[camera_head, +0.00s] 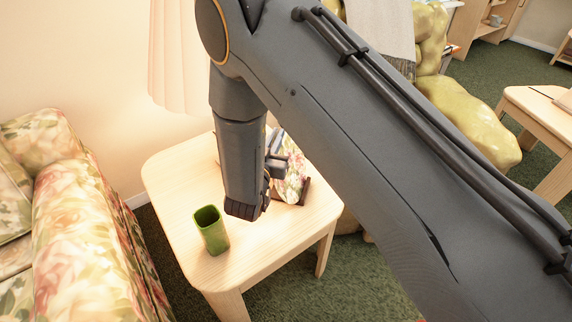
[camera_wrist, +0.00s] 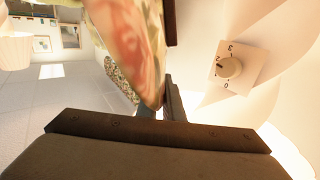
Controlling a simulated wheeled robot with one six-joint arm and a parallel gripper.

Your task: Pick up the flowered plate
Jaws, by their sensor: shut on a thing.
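The flowered plate (camera_head: 291,172) has a pink and green floral pattern on a pale ground. In the head view it shows partly behind my wrist, tilted up at the right side of the small wooden table (camera_head: 191,177). In the wrist view the plate (camera_wrist: 142,45) fills the upper middle, its lower edge reaching down to my gripper's fingers. My gripper (camera_wrist: 165,103) is shut on the plate's edge. In the head view the fingers are mostly hidden by my wrist. A dark brown piece (camera_head: 306,190) shows beside the plate; I cannot tell whether they touch.
A green cup (camera_head: 211,230) stands near the table's front left. A floral sofa (camera_head: 85,235) is at the left. A yellow-green armchair (camera_head: 465,115) and another wooden table (camera_head: 545,115) are at the right. A dial (camera_wrist: 229,68) shows at the right in the wrist view.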

